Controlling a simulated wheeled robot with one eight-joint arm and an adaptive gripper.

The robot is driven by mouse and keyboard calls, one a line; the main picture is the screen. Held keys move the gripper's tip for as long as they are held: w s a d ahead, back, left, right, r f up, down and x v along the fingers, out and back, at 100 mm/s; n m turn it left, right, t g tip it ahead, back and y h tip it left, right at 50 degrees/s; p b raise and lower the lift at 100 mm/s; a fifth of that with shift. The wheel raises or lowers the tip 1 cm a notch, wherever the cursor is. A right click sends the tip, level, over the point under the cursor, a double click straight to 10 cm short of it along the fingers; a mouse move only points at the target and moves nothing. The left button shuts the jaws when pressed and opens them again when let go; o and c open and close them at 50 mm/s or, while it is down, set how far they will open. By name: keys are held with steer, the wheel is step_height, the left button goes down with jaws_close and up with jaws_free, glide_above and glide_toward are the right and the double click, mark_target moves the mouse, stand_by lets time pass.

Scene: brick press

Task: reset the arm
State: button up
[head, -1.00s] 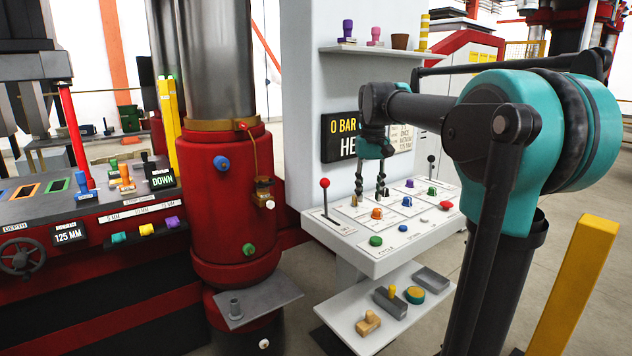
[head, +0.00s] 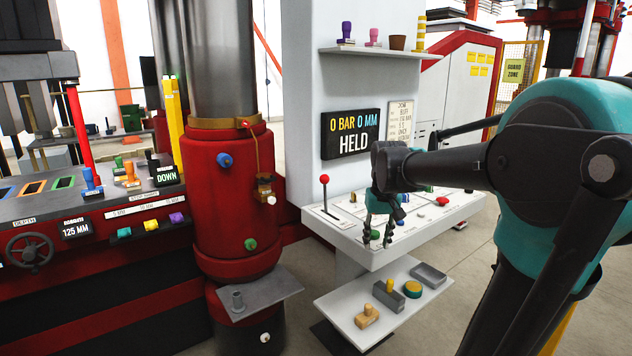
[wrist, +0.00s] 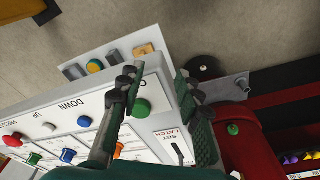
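My gripper (head: 378,238) hangs fingers-down over the front part of the white control panel (head: 345,245). In the wrist view the two dark fingers (wrist: 157,85) stand apart with nothing between them, so it is open and empty. My arm reaches in from the right and covers part of the panel in the head view. A green button (wrist: 142,108) sits beside one finger in the wrist view; whether they touch I cannot tell. Blue, orange, red and green buttons show farther left there. A red-knobbed lever (head: 324,180) stands upright at the panel's left end.
A lower white shelf (head: 345,318) holds wooden and grey blocks, a round teal-and-yellow piece and a grey tray (head: 429,273). A red press column (head: 228,200) stands left. A display (head: 350,134) reads "0 BAR 0 MM HELD". An upper shelf (head: 372,51) holds stamps and a pot.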

steer(key=s+d+f+t, duration=0.2)
steer(key=s+f, duration=1.4)
steer(key=f, duration=0.1)
steer(key=shift+s+d+f+m+t, duration=0.2)
steer(key=shift+f+m+t, duration=0.1)
steer(key=shift+f, duration=0.1)
steer(key=shift+a, duration=0.1)
